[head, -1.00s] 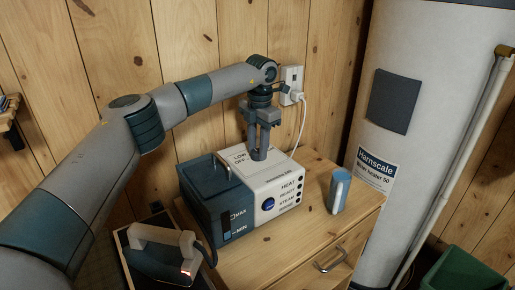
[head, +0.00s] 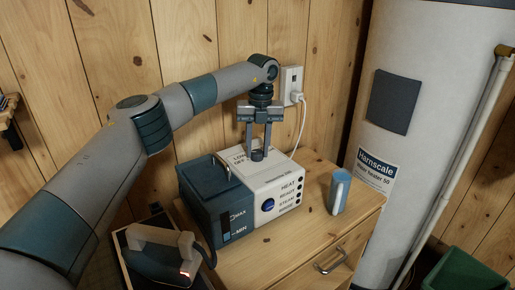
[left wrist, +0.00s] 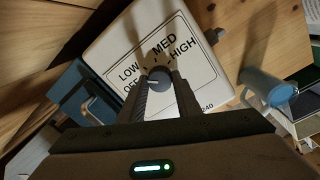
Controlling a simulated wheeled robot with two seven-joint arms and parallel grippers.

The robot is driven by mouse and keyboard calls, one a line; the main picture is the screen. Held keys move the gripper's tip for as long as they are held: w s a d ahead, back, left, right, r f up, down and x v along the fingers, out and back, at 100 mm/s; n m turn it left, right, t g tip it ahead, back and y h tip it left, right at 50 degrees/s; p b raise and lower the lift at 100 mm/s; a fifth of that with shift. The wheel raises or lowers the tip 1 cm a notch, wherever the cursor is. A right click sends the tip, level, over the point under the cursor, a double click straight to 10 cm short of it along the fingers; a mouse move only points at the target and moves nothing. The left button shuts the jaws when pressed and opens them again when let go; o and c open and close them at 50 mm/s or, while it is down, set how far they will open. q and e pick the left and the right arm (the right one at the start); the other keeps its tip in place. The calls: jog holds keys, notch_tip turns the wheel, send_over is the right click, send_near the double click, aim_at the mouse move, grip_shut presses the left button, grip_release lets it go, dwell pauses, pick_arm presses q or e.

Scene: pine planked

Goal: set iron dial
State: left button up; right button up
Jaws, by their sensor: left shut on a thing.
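The grey round dial (head: 257,155) stands on the white top panel (head: 277,178) of the iron's steam station. My left gripper (head: 258,150) points straight down with one finger on each side of the dial and is shut on it. The left wrist view shows the dial (left wrist: 158,79) between the fingertips, ringed by OFF, LOW, MED and HIGH. A pale mark on its left side faces the OFF and LOW side; its exact setting is hard to tell. The iron (head: 162,255) rests on a stand at the lower left. My right gripper is not in view.
The station's teal tank (head: 215,190) has a handle and MAX/MIN marks. A blue button (head: 267,204) is on its front. A wall outlet (head: 291,82) and cord are behind my left gripper.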

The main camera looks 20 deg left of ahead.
pick_arm(q)
jog(key=n, duration=0.3)
jog(key=shift+r, duration=0.1)
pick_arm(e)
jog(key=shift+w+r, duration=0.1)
pick_arm(q)
jog(key=shift+a+n, duration=0.1)
jog(key=shift+n, duration=0.3)
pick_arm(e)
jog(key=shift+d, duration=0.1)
pick_arm(q)
jog(key=o, duration=1.1)
jog(key=shift+c, duration=0.2)
jog(key=shift+w+r, duration=0.1)
jog(key=shift+r, duration=0.5)
notch_tip(320, 180, up, 11)
jog(key=b, duration=0.1)
notch_tip(320, 180, up, 5)
send_over(259, 151)
jog(key=shift+w, duration=0.1)
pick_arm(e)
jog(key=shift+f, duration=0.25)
